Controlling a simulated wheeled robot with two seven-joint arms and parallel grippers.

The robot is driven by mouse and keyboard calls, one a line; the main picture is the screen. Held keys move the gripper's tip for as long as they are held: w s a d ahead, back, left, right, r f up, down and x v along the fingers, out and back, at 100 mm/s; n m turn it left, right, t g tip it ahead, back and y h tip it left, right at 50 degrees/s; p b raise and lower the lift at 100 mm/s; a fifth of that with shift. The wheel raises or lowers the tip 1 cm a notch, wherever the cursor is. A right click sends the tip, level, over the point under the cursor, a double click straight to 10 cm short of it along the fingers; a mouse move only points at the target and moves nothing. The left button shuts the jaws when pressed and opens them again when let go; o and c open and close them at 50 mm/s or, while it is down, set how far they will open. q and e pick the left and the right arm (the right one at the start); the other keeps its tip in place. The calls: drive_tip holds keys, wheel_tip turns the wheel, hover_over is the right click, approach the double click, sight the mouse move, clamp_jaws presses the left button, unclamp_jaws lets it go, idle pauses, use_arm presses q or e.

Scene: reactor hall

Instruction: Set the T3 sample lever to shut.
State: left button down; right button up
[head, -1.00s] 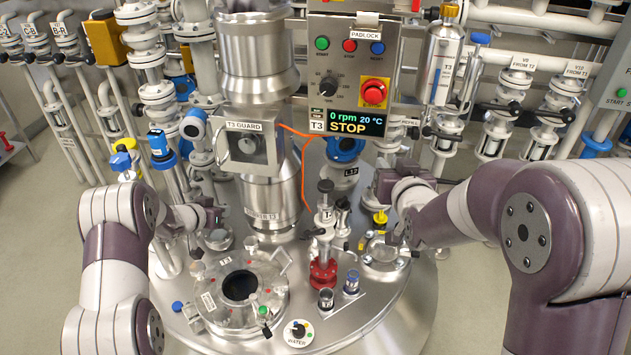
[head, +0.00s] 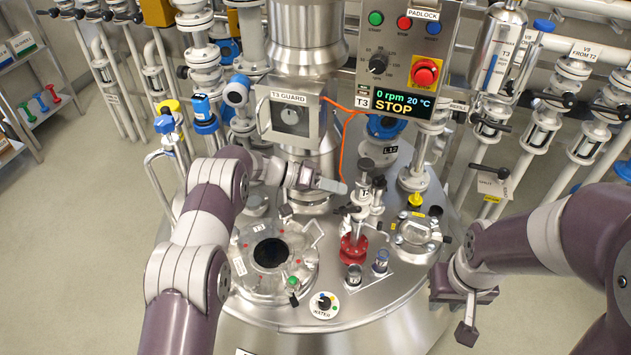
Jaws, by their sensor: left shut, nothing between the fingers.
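A silver valve fitting (head: 361,212) with a small white tag stands upright on a red flange (head: 353,247) on the tank lid. The tag is too small to read fully, and I cannot make out a lever labelled as the T3 sample lever or its setting. My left gripper (head: 338,187) is shut and empty, its fingertips pointing right just left of the fitting's upper part. Whether they touch it I cannot tell. My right gripper (head: 467,332) hangs at the lid's right edge, away from the fitting; its jaws are not clear.
The T3 guard box (head: 287,117) and the T3 control panel (head: 403,60), reading STOP, stand behind. A clamped cover (head: 418,233) and two small dark-topped vials (head: 381,261) sit nearby. Floor is clear at left.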

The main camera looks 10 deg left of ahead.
sight(350, 210)
use_arm(q)
drive_tip(key=shift+s+d+f, duration=1)
drive_tip(key=shift+f, duration=0.2)
use_arm(e)
drive_tip(key=shift+r, duration=0.3)
use_arm(q)
drive_tip(key=shift+p, duration=0.3)
use_arm(e)
drive_tip(key=shift+r, duration=0.1)
